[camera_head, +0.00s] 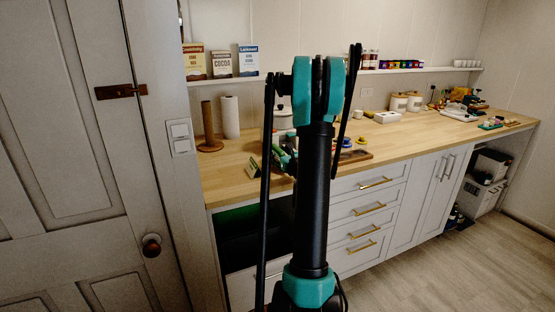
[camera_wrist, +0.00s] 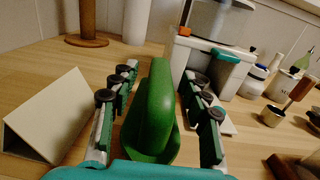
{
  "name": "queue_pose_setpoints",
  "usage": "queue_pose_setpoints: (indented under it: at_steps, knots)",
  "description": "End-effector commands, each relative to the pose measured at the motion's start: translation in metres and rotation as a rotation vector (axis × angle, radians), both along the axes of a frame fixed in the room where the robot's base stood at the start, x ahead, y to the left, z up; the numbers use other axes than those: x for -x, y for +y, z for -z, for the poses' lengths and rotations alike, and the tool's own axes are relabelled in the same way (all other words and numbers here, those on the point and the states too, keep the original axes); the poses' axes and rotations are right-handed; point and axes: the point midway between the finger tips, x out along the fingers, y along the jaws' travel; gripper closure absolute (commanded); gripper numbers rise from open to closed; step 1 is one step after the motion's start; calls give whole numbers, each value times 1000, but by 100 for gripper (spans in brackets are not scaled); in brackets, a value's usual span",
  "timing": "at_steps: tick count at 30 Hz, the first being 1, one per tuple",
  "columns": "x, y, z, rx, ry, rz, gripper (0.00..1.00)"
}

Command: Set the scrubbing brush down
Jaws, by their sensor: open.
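The green scrubbing brush (camera_wrist: 152,110), with a rounded handle, is in the middle of the wrist view. It appears to rest on the wooden counter (camera_head: 240,185). My gripper (camera_wrist: 160,80) is open, with one finger on each side of the brush; gaps show between the fingers and the handle. In the head view my arm hides much of this area.
A tent-shaped card (camera_wrist: 48,112) stands left of my gripper. A white box-like unit (camera_wrist: 215,65) stands close behind the right finger. Small jars (camera_wrist: 252,80) and a metal cup (camera_wrist: 271,116) are farther right. A paper roll (camera_head: 229,117) stands at the back.

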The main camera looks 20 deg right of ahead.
Motion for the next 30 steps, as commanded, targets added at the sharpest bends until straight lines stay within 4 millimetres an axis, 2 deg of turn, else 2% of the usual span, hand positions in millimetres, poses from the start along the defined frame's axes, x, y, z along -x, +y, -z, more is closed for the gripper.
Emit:
queue_pose_setpoints:
  at_steps: [3, 9, 18, 21, 30]
  knots:
    - [-10, 0, 0, 0, 0, 0, 54]
    - [-11, 0, 0, 0, 0, 0, 54]
    - [-10, 0, 0, 0, 0, 0, 91]
    - [-10, 0, 0, 0, 0, 0, 100]
    - [-10, 0, 0, 0, 0, 0, 100]
